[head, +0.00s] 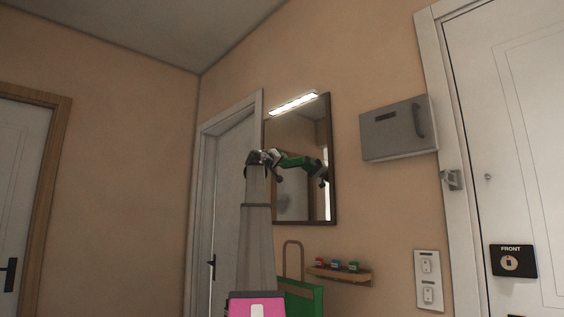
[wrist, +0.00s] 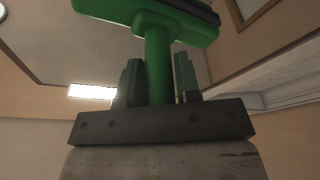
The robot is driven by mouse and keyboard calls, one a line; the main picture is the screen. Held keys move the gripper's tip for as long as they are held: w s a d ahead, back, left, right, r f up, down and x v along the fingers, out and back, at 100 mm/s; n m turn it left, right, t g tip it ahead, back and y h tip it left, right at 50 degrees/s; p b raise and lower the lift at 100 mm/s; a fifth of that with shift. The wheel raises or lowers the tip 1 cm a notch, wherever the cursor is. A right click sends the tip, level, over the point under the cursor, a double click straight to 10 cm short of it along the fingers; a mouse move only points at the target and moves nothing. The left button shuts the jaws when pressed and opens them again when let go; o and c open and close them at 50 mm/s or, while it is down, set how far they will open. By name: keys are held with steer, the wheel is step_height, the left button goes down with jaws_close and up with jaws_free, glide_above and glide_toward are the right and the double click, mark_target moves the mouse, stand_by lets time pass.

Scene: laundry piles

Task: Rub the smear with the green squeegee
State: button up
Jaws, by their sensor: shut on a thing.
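A green squeegee (wrist: 157,55) is in the wrist view, its handle between the two fingers of my gripper (wrist: 158,82). The gripper is shut on the handle, and the squeegee's wide head lies beyond the fingertips, with a dark edge at upper right. In the head view my arm reaches up in front of a dark-framed wall mirror (head: 294,207). Green shows at its end (head: 296,162), overlapping the mirror; I cannot tell how much is squeegee and how much reflection, nor whether the squeegee touches the glass. I cannot make out the smear in either view.
A lit lamp (head: 293,104) is above the mirror. A grey wall box (head: 390,132) is to its right. Below are a small shelf (head: 340,275) with little coloured items and a green bag (head: 303,298). A white door (head: 520,160) stands at right, another door (head: 228,190) left of the mirror.

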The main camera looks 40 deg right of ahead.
steer(key=s+d, duration=0.1)
steer(key=s, duration=1)
stand_by(1.0)
steer(key=shift+w+r, duration=0.1)
steer(key=shift+r, duration=0.05)
steer(key=shift+w+a, duration=0.15)
steer(key=shift+w, duration=1.65)
steer(key=shift+w+a, duration=0.15)
steer(key=shift+w, duration=1.7)
steer(key=shift+w+a, duration=0.15)
steer(key=shift+w, duration=1.65)
steer(key=shift+s+a, duration=0.15)
steer(key=shift+a, duration=1.35)
steer(key=shift+s+a, duration=0.15)
steer(key=shift+a, duration=1.3)
